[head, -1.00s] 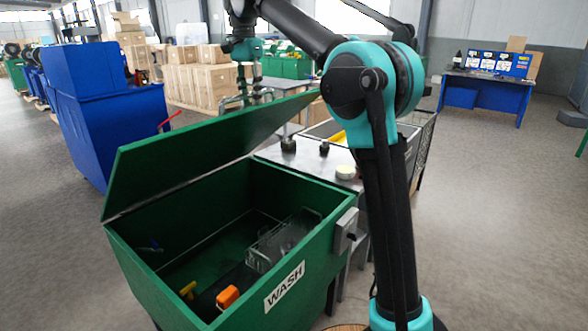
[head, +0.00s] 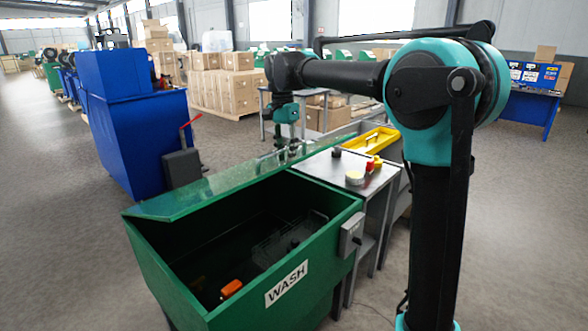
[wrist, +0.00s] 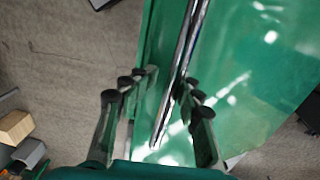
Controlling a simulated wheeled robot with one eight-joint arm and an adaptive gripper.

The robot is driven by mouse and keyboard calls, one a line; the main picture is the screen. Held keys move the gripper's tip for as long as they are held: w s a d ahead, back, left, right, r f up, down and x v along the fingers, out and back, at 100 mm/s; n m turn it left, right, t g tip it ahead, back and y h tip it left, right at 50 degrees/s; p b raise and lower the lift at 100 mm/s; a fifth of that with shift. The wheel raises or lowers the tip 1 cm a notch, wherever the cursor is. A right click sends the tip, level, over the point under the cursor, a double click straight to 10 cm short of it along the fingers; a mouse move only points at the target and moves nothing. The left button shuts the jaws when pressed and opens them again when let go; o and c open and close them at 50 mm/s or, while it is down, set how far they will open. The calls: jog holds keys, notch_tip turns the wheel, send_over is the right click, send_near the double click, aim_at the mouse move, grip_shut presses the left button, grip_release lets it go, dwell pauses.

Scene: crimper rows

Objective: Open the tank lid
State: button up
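The green wash tank (head: 345,205) stands open in the head view, its dark inside exposed, with an orange thing (head: 231,288) and a wire basket in it. Its green lid (head: 225,190) shows as a narrow slanting panel along the far side; its exact angle is hard to tell. A metal bar handle (head: 292,149) is at the lid's far edge. My gripper (head: 282,139) points down at this handle. In the wrist view the handle bar (wrist: 182,65) runs between the spread fingers of my gripper (wrist: 158,110), closer to the right one. Contact cannot be made out.
A blue machine (head: 135,120) stands left. Cardboard boxes (head: 222,85) are stacked behind. Open floor lies at left.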

jog(key=shift+s+d+f, duration=0.2)
jog(key=shift+d+f, duration=0.05)
jog(key=shift+f, duration=0.4)
jog(key=shift+s+d+f, duration=0.2)
jog(key=shift+d+f, duration=0.1)
jog(key=shift+f, duration=0.35)
jog(key=shift+s+d+f, duration=0.2)
jog(key=shift+d+f, duration=0.05)
jog(key=shift+f, duration=0.4)
jog(key=shift+r, duration=0.1)
notch_tip(320, 180, up, 20)
jog(key=w+a, duration=0.2)
jog(key=shift+a+f, duration=0.2)
jog(key=shift+a, duration=0.15)
dwell(0.7)
